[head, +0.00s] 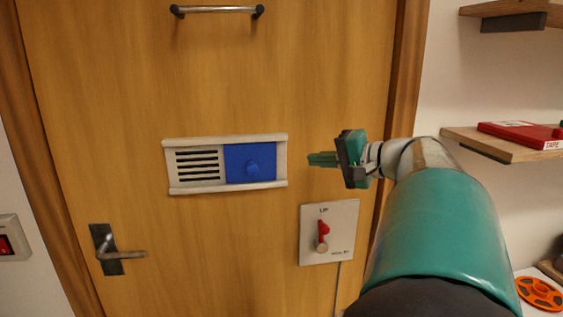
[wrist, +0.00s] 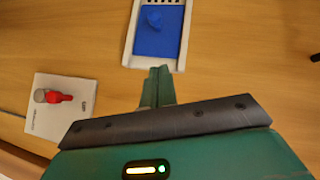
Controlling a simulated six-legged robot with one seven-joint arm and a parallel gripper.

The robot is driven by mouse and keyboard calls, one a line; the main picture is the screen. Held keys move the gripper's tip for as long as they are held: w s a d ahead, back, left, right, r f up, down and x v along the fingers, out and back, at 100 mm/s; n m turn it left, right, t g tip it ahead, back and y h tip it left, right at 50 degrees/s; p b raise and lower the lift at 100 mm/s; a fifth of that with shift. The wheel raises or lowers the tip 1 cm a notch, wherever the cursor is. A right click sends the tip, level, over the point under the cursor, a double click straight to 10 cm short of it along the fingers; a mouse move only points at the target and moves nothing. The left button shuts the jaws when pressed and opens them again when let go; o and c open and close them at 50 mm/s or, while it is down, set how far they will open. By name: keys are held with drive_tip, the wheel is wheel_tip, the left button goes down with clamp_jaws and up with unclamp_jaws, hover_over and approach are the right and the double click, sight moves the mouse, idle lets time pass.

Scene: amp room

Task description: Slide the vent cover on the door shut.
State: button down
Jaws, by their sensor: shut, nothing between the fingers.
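The vent on the wooden door has a pale frame (head: 225,188) with a slotted grille (head: 198,165) in its left half. The blue vent cover (head: 236,166) with a round blue knob (head: 253,168) sits in the right half, so the slots on the left are uncovered. My gripper (head: 311,159) is to the right of the vent, apart from it in the head view, with its fingers shut and empty. In the wrist view the fingertips (wrist: 159,70) point at the near end of the frame, and the blue cover (wrist: 158,40) lies beyond them. Whether they touch the frame is unclear.
A switch plate with a red lever (head: 323,232) is on the door below my gripper. A door handle (head: 120,252) is at lower left, and a bar handle (head: 216,10) above. Shelves (head: 505,145) stand at the right.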

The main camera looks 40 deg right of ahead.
approach(257, 165)
drive_tip(key=w+d, duration=0.2)
drive_tip(key=w, duration=0.1)
drive_tip(key=w+a, duration=0.1)
drive_tip(key=w+a+f, duration=0.1)
drive_tip(key=a, duration=0.1)
drive_tip(key=shift+w+f, duration=0.15)
drive_tip(key=shift+w, duration=0.1)
drive_tip(key=w+a, duration=0.2)
drive_tip(key=a, duration=0.1)
drive_tip(key=w+a, duration=0.3)
drive_tip(key=a, duration=0.1)
drive_tip(key=w+a, duration=0.2)
drive_tip(key=a, duration=0.2)
drive_tip(key=shift+w+a, duration=0.15)
drive_tip(key=shift+w, duration=0.15)
drive_tip(key=shift+a, duration=0.1)
